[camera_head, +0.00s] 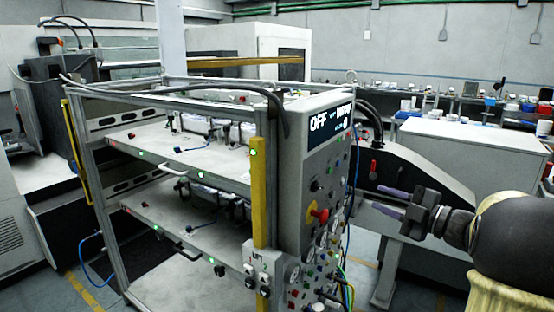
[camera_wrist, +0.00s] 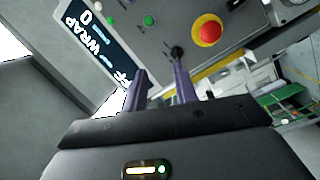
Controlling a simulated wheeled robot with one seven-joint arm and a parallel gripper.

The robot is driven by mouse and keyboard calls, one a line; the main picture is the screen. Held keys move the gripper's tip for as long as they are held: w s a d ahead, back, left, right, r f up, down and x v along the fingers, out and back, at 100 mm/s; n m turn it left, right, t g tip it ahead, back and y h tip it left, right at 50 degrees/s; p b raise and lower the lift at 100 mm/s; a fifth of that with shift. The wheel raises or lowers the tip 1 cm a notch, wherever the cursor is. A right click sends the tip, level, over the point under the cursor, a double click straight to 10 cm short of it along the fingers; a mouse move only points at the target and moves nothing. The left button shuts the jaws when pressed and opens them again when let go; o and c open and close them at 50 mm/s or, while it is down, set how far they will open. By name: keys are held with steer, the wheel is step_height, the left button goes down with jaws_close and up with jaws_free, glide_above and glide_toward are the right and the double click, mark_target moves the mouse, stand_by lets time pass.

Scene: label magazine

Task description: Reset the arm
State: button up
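My gripper (camera_head: 380,199) is in the right part of the head view, with its two purple fingers pointing left toward the control panel. In the wrist view, a clear gap shows between the fingers of my gripper (camera_wrist: 160,78), and nothing is held there. The grey control panel (camera_head: 318,178) stands left of the fingertips, with a dark display reading OFF (camera_head: 328,124). The panel's red button (camera_wrist: 207,30) on a yellow base shows in the wrist view, beside a black knob (camera_wrist: 178,51). The fingers look apart from the panel, though the exact distance cannot be told.
A metal rack with white shelves (camera_head: 190,150) stands left of the panel, with a yellow post (camera_head: 258,200) at its corner. Blue and green cables hang by the panel. A white cabinet (camera_head: 470,150) stands behind my gripper. Benches with small items line the back wall.

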steer(key=a+f+m+h+p, duration=0.25)
steer(key=f+m+h, duration=0.55)
steer(key=m+h, duration=0.55)
steer(key=s+a+f+m+g+p, duration=0.1)
steer(key=s+a+f+m+g, duration=0.3)
steer(key=s, duration=0.7)
steer(key=s+a+f+m+g+y, duration=0.1)
steer(key=s+a+f+m+g, duration=0.2)
steer(key=s+a+f+g, duration=0.3)
steer(key=s+f+g, duration=0.1)
steer(key=s+f, duration=0.1)
steer(key=s, duration=0.3)
steer(key=shift+f+m+p, duration=0.15)
steer(key=shift+m+p, duration=0.2)
steer(key=shift+w, duration=0.15)
